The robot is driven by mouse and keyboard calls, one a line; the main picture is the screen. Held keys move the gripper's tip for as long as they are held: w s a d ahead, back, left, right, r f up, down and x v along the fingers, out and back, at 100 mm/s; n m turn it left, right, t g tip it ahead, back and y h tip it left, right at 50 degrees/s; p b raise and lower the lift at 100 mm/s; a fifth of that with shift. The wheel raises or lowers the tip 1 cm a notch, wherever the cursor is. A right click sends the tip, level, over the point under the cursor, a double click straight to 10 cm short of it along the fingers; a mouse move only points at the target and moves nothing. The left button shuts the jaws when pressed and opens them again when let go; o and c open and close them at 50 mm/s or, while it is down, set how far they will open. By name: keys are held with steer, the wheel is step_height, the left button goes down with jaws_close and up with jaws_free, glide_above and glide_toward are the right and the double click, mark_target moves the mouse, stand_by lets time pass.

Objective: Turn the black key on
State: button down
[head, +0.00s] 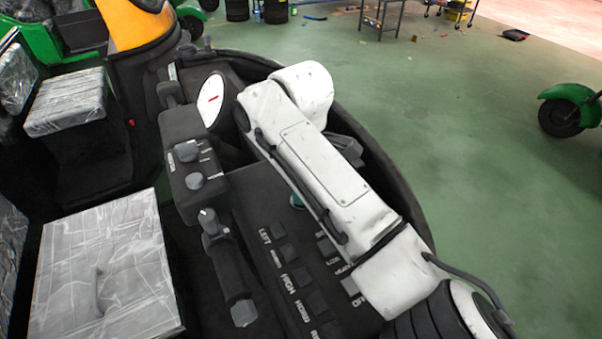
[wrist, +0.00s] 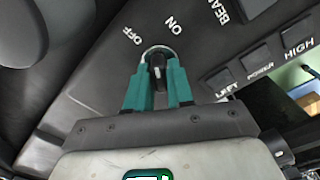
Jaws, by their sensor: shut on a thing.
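The black key (wrist: 157,60) sits in a round silver-rimmed switch on the dark dashboard in the wrist view. White OFF and ON labels are printed above it, OFF to the left and ON to the right. The key points up the picture, roughly between the two labels; its exact setting is hard to tell. My gripper (wrist: 159,75) has its teal fingers on both sides of the key and is shut on it. In the head view my white arm hides the key and most of the gripper; only a bit of teal (head: 297,201) shows beside the arm.
The dashboard carries labelled rocker switches (head: 288,252) close to my arm. A handlebar with grey knobs (head: 194,181) and a round gauge (head: 211,100) lie left of the arm. Plastic-wrapped seats (head: 105,265) are further left. Green floor (head: 460,150) is open to the right.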

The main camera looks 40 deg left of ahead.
steer(key=m+p, duration=0.4)
steer(key=m, duration=0.1)
steer(key=shift+r+m, duration=0.1)
steer(key=shift+m, duration=0.2)
stand_by(0.4)
steer(key=c, duration=1.1)
jaws_free()
step_height(320, 180, up, 11)
steer(key=shift+f, duration=0.15)
steer(key=shift+w, duration=0.1)
